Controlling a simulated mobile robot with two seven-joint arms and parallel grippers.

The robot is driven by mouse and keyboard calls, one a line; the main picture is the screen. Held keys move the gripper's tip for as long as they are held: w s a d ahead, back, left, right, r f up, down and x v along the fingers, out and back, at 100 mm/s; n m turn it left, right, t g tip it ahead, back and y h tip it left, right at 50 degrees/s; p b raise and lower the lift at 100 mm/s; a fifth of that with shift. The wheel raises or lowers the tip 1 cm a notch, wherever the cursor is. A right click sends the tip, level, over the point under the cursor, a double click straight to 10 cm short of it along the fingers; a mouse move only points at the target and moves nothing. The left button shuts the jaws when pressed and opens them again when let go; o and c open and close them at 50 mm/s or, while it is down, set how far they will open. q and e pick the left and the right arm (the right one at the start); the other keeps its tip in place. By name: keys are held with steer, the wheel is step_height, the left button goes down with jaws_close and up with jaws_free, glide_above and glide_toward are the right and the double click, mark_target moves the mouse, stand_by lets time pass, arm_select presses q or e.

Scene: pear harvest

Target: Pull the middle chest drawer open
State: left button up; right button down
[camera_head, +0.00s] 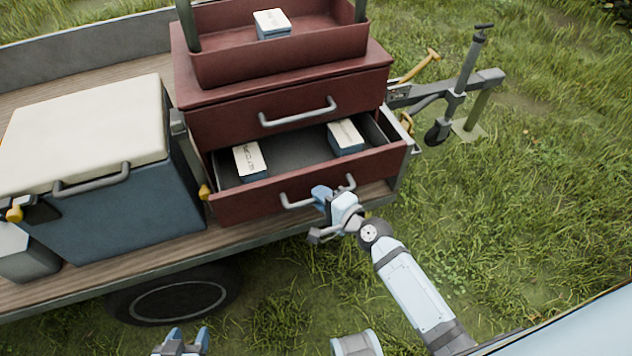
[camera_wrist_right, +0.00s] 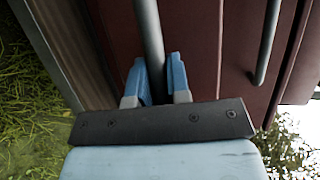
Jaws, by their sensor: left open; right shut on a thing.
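The red chest (camera_head: 290,84) stands on the wooden trailer bed. A drawer (camera_head: 262,205) below a closed upper drawer (camera_head: 250,107) is pulled part way out, showing its dark inside. Whether another drawer lies beneath it is hidden. My right gripper (camera_head: 324,200) is shut on this open drawer's grey handle (camera_head: 292,202). In the right wrist view, the handle bar (camera_wrist_right: 150,40) passes between the blue fingers (camera_wrist_right: 160,82). My left gripper (camera_head: 181,342) is open and empty at the bottom edge, apart from the chest and only partly in view.
Two labelled boxes, one at left (camera_head: 250,162) and one at right (camera_head: 345,137), lie in the open drawer. Another box (camera_head: 271,24) sits in the red top tray (camera_head: 285,67). A blue cooler (camera_head: 130,220) with a cream lid stands left of the chest.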

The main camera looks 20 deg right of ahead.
arm_select(q)
steer(key=shift+w+a+r, duration=0.1)
steer(key=shift+w+r, duration=0.2)
steer(key=shift+w, duration=0.05)
arm_select(e)
steer(key=s, duration=0.8)
steer(key=shift+d, duration=0.15)
steer(key=c, duration=1.1)
jaws_free()
arm_select(q)
steer(key=shift+f+b, duration=0.7)
steer(key=shift+b, duration=0.15)
arm_select(e)
steer(key=v, duration=1.3)
steer(key=shift+s+r, duration=0.2)
steer(key=shift+s, duration=0.15)
